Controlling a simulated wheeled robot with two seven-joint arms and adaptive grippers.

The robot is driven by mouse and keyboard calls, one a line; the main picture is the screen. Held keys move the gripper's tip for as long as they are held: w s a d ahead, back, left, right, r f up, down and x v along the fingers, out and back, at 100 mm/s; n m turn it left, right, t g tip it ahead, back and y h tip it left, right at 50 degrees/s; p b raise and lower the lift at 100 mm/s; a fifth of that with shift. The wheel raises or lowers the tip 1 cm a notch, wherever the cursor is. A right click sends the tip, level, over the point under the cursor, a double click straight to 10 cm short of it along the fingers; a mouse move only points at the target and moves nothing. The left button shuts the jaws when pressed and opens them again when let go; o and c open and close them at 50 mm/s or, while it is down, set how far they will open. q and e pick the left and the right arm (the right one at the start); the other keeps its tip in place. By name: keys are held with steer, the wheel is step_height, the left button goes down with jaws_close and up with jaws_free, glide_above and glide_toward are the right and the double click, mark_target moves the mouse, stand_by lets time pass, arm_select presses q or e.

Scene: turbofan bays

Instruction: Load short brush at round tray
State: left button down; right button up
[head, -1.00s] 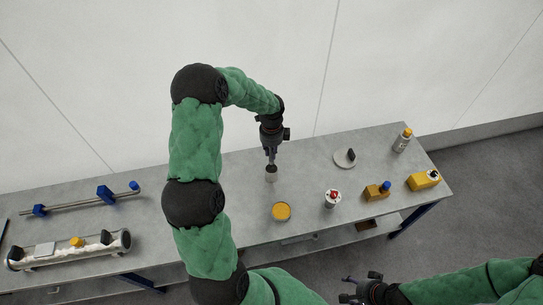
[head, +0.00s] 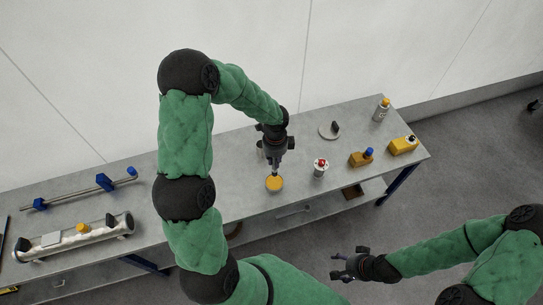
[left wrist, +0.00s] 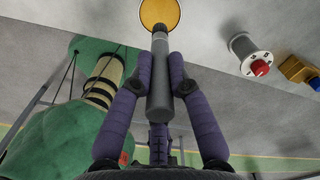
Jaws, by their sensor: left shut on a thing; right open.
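The short brush (left wrist: 159,95), a grey cylinder with a darker, narrower end, is between the closed purple fingers of my left gripper (left wrist: 160,75). Its far end overlaps the near edge of the round tray (left wrist: 160,12) in the left wrist view; I cannot tell whether they touch. The round tray, an orange disc with a pale rim, also shows in the head view (head: 274,184), just below my left gripper (head: 276,166). My gripper hides most of the brush there. My right gripper (head: 344,266) is open and empty, off the bench's front side.
A pale grey holder (head: 260,149) stands partly behind my left gripper. A red-topped canister (head: 320,168), yellow blocks (head: 404,146), a grey disc (head: 328,132) and a bottle (head: 382,110) stand to the right. A rod (head: 75,193) and a trough (head: 60,246) lie at left.

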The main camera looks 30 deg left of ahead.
mark_target(275, 169)
arm_select(q)
steer(key=shift+f+b, duration=2.55)
steer(key=shift+f, duration=0.25)
steer(key=shift+f, duration=0.45)
stand_by(0.4)
steer(key=shift+r+p, duration=3.05)
steer(key=shift+r, duration=0.4)
